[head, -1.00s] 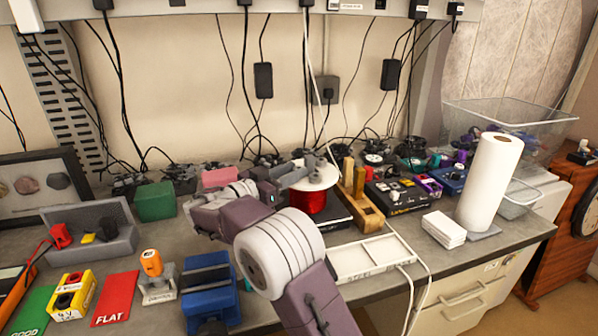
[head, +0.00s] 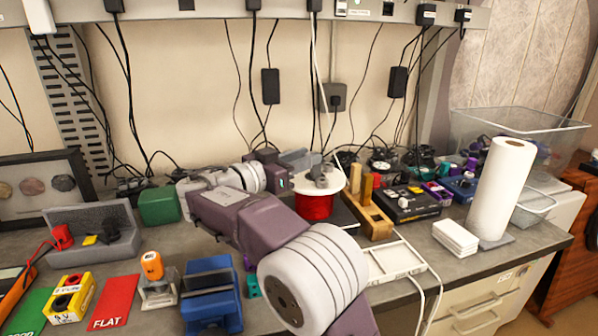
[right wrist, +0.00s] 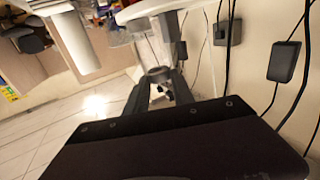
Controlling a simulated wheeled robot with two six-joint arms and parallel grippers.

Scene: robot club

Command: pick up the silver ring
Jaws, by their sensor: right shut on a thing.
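My right arm reaches across the bench in the head view, and its gripper (head: 308,168) is just above the white top of a red wire spool (head: 315,207). In the right wrist view the fingers of my right gripper (right wrist: 161,92) are closed around a small grey, silver-looking ring (right wrist: 158,73). In the head view a small grey shape, likely the ring (head: 321,181), shows at the fingertips over the spool top. I cannot tell whether it touches the spool. My left gripper is not in view.
Right of the spool are a wooden block (head: 370,217) and a black box (head: 405,203). A paper roll (head: 502,190) stands at the right. A white tray (head: 393,259) lies near the front edge. A blue vise (head: 210,293) and a green box (head: 158,205) are left of my arm.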

